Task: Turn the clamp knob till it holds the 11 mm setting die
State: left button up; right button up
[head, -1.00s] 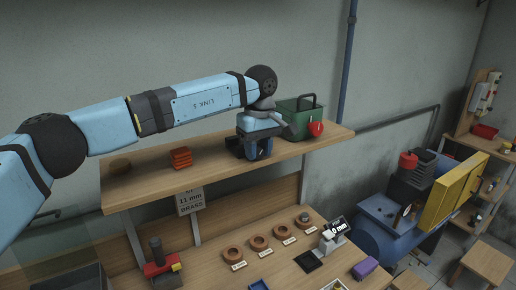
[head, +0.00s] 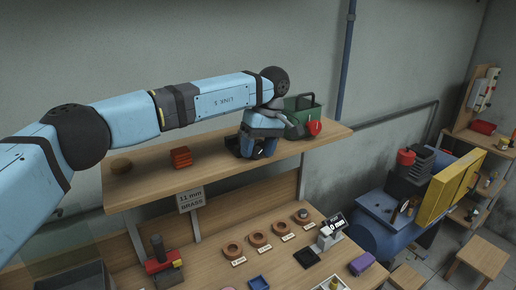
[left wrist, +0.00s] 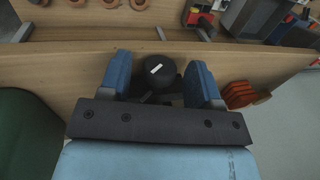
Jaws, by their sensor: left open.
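My left gripper (head: 262,150) is over the wooden shelf and points down, its blue fingers open. In the left wrist view a round black knob (left wrist: 160,70) with a white mark sits between the two fingers, with a gap on each side. It looks like the clamp knob. In the head view the gripper largely covers a dark device (head: 235,146) on the shelf. A die in a clamp cannot be made out. A sign (head: 191,199) below the shelf reads 11 mm BRASS. My right gripper is not in view.
A green box (head: 303,108) and a red round thing (head: 314,128) stand close right of the gripper. An orange stack (head: 181,157) is on the shelf (head: 150,188) to the left. Several ring-shaped pieces (head: 258,240) and a digital display (head: 335,226) are on the bench below.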

aim_at(256, 148)
pick_arm(q)
jog(key=b+v, duration=0.1)
jog(key=v, duration=1.2)
jog(key=shift+r+b, duration=0.4)
jog(key=a+f+b, duration=0.1)
jog(key=f, duration=0.3)
jog(key=s+a+f+t+h+b, duration=0.1)
jog(key=f+b, duration=0.1)
jog(key=f, duration=0.2)
jog(key=s+a+f+h+b, duration=0.1)
jog(key=f+b, duration=0.1)
jog(key=f, duration=0.2)
jog(key=shift+t, duration=0.3)
jog(key=shift+f, duration=0.75)
jog(key=shift+c, duration=0.5)
